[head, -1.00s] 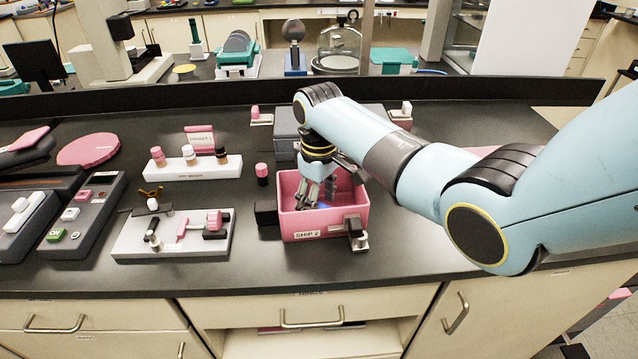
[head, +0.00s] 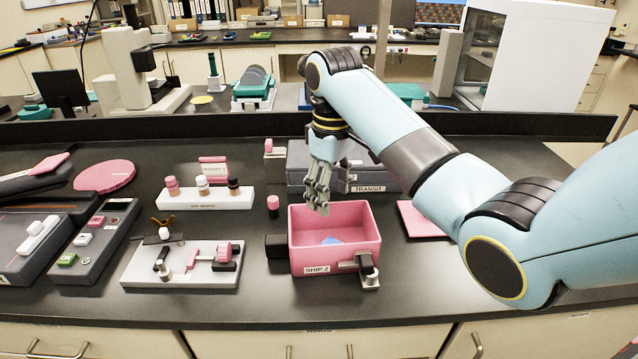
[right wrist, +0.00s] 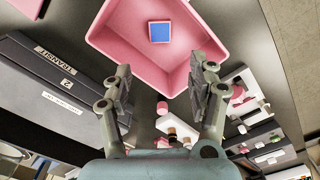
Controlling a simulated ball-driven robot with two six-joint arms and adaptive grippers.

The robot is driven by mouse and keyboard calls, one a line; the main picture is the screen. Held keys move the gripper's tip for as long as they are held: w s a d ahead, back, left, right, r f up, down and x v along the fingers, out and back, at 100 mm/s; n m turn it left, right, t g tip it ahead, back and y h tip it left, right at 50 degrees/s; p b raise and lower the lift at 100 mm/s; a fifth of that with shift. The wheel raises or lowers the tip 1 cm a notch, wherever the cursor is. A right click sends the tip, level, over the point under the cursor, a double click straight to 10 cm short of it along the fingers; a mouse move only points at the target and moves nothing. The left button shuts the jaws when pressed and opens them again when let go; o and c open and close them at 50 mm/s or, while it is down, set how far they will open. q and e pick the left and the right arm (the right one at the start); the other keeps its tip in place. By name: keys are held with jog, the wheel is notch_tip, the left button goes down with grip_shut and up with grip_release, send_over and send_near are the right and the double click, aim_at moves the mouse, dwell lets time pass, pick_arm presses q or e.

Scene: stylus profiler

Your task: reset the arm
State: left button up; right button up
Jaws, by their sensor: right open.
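My right gripper (head: 318,200) is open and empty. It hangs above the back left edge of a pink bin labelled SHIP 2 (head: 335,259), with its fingers pointing down. In the right wrist view the two fingers (right wrist: 163,90) are spread apart with nothing between them. A small blue square piece (head: 331,240) lies on the bin's floor; it also shows in the right wrist view (right wrist: 160,32), with a pink border. My right arm reaches in from the right. My left gripper is not in view.
A grey TRANSIT case (head: 368,188) stands behind the bin. A white rack with several capped bottles (head: 205,201) and a pale fixture plate (head: 150,277) are to the left. A pink mat (head: 418,222) lies to the right. The front right counter is clear.

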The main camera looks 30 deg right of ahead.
jog(key=s+a+f+m+t, duration=0.1)
jog(key=s+f, duration=0.1)
jog(key=s, duration=0.8)
jog(key=s+a+f+m+t, duration=0.1)
jog(key=s+a, duration=0.1)
jog(key=s, duration=0.7)
jog(key=s+r+t, duration=0.2)
jog(key=s+r, duration=0.2)
jog(key=s, duration=0.4)
notch_tip(320, 180, down, 36)
jog(key=s+d+f+g+b, duration=0.1)
jog(key=s+d+g+b, duration=0.1)
jog(key=b, duration=0.8)
jog(key=s+f+b, duration=0.4)
jog(key=s+f, duration=0.5)
jog(key=f, duration=0.3)
jog(key=s+f+m+g+b, duration=0.1)
jog(key=s+f+b, duration=0.4)
jog(key=s+f, duration=0.4)
notch_tip(320, 180, down, 4)
jog(key=shift+d+f+h, duration=0.1)
jog(key=shift+d+h, duration=0.3)
jog(key=shift+s, duration=0.2)
jog(key=shift+c, duration=0.4)
